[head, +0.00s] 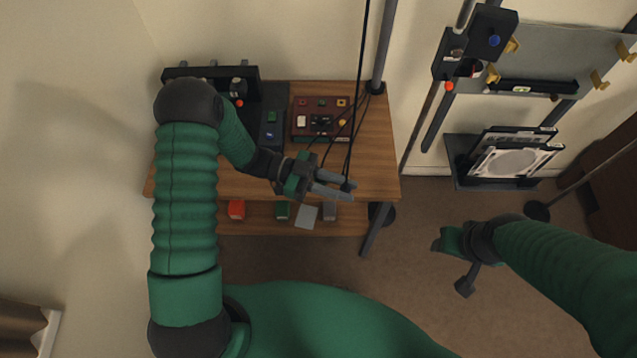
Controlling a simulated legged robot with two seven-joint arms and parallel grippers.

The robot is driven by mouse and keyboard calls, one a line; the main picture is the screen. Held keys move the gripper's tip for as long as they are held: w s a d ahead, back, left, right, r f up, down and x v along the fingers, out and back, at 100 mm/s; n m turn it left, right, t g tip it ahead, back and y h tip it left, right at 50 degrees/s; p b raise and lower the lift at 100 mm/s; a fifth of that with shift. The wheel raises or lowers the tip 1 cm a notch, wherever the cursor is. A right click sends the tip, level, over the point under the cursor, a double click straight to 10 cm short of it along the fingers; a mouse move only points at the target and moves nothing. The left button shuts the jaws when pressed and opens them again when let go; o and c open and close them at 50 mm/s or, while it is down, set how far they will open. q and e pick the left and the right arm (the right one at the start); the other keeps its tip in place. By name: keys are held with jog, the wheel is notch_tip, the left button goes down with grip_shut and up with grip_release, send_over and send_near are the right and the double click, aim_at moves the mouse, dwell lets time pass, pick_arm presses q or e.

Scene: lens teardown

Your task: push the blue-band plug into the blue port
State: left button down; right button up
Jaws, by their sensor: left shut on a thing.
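My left gripper (343,188) is over the right part of the wooden table, its grey fingers pointing right. It is shut on a small dark plug (347,186) at the fingertips, where black cables meet. The plug is too small to show a coloured band. A red-brown box (321,119) with several small coloured parts stands behind the gripper, apart from it. I cannot make out a blue port on it. A dark unit (270,131) left of the box carries a green and a blue mark. My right gripper (457,262) is over the floor; its finger opening is unclear.
The wooden table (378,150) has a lower shelf with red, green and grey blocks. Black cables (359,90) hang beside a grey pole (383,45). A panel rack (560,60) stands at right, with a blue round part (494,40) on its dark plate. Floor between is clear.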

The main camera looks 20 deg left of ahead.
pick_arm(q)
jog(key=shift+d+r+g, duration=0.3)
jog(key=shift+d, duration=0.25)
jog(key=shift+a, duration=0.25)
jog(key=shift+f+m, duration=0.15)
jog(key=shift+m, duration=0.15)
jog(key=w+d+f+m+g+y, duration=0.1)
jog(key=w+d+f+m+g, duration=0.2)
jog(key=g, duration=0.3)
jog(key=shift+w+d+f+m+g+y, duration=0.3)
jog(key=shift+w+d+f+m+y, duration=0.1)
jog(key=shift+f+m, duration=0.4)
jog(key=shift+a, duration=0.15)
